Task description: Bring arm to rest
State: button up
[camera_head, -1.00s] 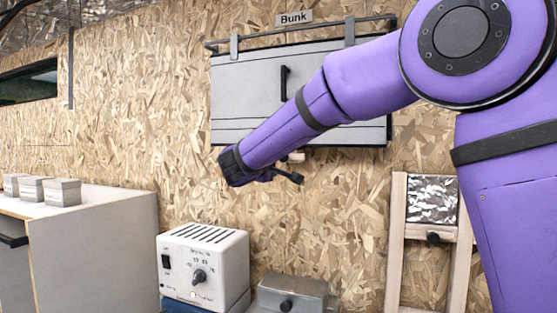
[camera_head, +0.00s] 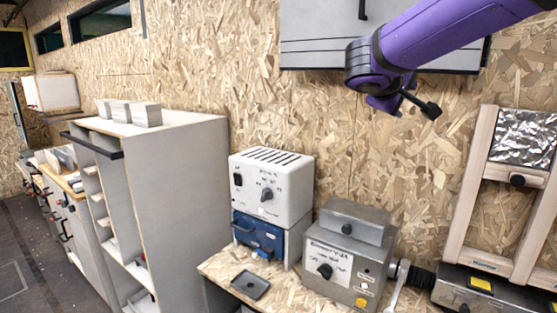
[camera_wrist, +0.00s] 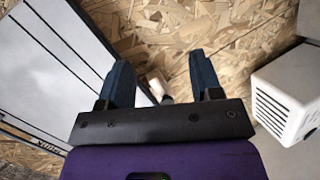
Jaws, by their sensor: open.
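My arm (camera_head: 450,40) is purple and reaches in from the upper right of the head view. My gripper (camera_head: 405,105) is at its end, in front of the chipboard wall and just below the grey bunk panel (camera_head: 300,45). In the wrist view my gripper (camera_wrist: 160,85) shows two dark blue fingers set well apart. It is open, with nothing held between the fingers. A small pale object lies beyond the gap, too unclear to name.
A white box with a knob (camera_head: 270,188) stands on a blue unit (camera_head: 258,235). A grey control box (camera_head: 345,265) stands to its right, below my gripper. A tall grey cabinet (camera_head: 185,190) is at left. A wooden frame (camera_head: 468,190) is at right.

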jog(key=s+d+f+m+g+y, duration=0.1)
jog(key=s+d+f+g+y, duration=0.15)
jog(key=s, duration=0.55)
jog(key=s+d+f+m+g+y, duration=0.1)
jog(key=s+d+f+m+g, duration=0.2)
jog(key=s, duration=0.4)
jog(key=s+a+f+m+y, duration=0.1)
jog(key=s+f+y, duration=0.2)
jog(key=s, duration=0.5)
jog(key=s+a+f+t+y, duration=0.1)
jog(key=s+a+f+y, duration=0.1)
jog(key=s, duration=0.6)
notch_tip(320, 180, down, 3)
jog(key=shift+a+r+m+y, duration=0.2)
jog(key=shift+m+y, duration=0.2)
jog(key=shift+y, duration=0.35)
